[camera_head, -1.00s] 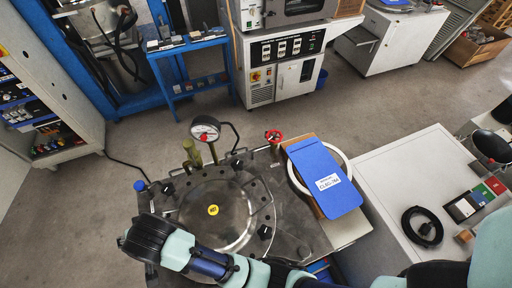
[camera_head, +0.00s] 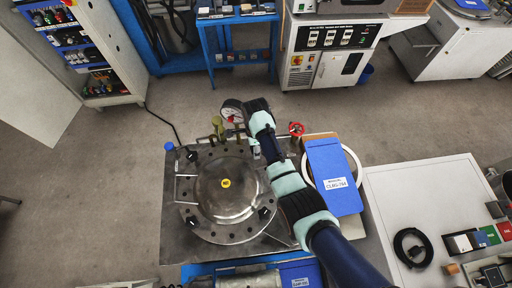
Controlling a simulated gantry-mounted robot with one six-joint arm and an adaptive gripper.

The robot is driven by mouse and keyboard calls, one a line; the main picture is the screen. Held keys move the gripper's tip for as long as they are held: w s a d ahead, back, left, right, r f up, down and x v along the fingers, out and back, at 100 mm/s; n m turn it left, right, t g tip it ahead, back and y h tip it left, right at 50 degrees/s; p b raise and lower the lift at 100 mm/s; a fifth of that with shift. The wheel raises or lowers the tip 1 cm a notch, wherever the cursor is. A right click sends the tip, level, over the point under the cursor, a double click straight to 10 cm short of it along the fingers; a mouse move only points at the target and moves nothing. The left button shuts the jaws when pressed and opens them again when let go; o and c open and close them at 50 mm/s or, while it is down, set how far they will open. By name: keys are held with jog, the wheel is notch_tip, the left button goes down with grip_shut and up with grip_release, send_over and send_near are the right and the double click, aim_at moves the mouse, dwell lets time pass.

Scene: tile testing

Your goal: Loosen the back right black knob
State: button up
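The round metal lid (camera_head: 226,205) with a yellow sticker sits on a dark square plate. Three black knobs show around it: back left (camera_head: 191,155), front left (camera_head: 191,220) and front right (camera_head: 264,213). The back right knob is hidden behind my arm, or too unclear to pick out there. My arm crosses from the lower right, and its wrist (camera_head: 262,122) is over the back right part of the plate, beside the pressure gauge. My gripper's fingers are masked by the wrist, so I cannot see their opening or any contact.
The pressure gauge (camera_head: 232,112) and a brass fitting (camera_head: 217,127) stand at the plate's back edge. A red valve handle (camera_head: 296,129) is right of my wrist. A blue clipboard (camera_head: 332,175) lies right of the arm. A white bench (camera_head: 420,195) with a coiled black cable is further right.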

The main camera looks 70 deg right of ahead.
jog(key=shift+f, duration=0.5)
jog(key=c, duration=1.2)
jog(key=shift+o, duration=0.2)
jog(key=shift+r, duration=0.1)
